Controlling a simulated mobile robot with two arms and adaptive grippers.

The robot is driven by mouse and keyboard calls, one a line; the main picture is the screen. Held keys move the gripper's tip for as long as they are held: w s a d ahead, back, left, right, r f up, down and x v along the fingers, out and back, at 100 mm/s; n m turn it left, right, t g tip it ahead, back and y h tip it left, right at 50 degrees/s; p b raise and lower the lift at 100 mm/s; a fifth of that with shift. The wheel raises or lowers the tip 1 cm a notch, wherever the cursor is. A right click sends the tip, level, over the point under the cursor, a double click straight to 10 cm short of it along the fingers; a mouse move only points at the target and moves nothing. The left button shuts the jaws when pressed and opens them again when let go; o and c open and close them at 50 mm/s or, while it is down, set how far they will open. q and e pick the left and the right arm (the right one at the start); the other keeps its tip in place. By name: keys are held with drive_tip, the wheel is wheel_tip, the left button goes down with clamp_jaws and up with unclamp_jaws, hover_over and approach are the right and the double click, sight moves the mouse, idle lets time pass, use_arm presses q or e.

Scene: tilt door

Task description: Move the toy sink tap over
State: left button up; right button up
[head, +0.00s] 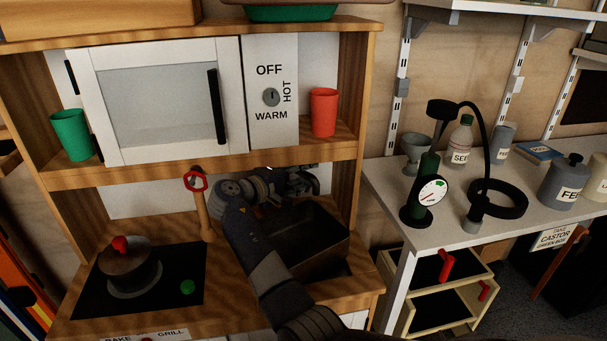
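The toy sink (326,262) is a dark basin set in the wooden counter, partly covered by my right arm. A light wooden post (204,217) with a red loop (196,182) on top stands at the sink's back left; it looks like the tap. My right gripper (303,182) is over the back of the sink, to the right of the post, with my wrist between them. Its fingers are dark and small, so I cannot tell whether they are open or shut. No contact with the post is clear. My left gripper is not in view.
A hob (190,263) with a lidded pot (128,262) is left of the sink. Above is a white-framed door (160,100) between a green cup (71,134) and a red cup (323,112). A white table (395,187) with a gauge (430,196) stands right.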

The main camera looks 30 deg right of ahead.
drive_tip(key=v, duration=0.7)
drive_tip(key=shift+a, duration=0.25)
drive_tip(key=shift+s, duration=0.1)
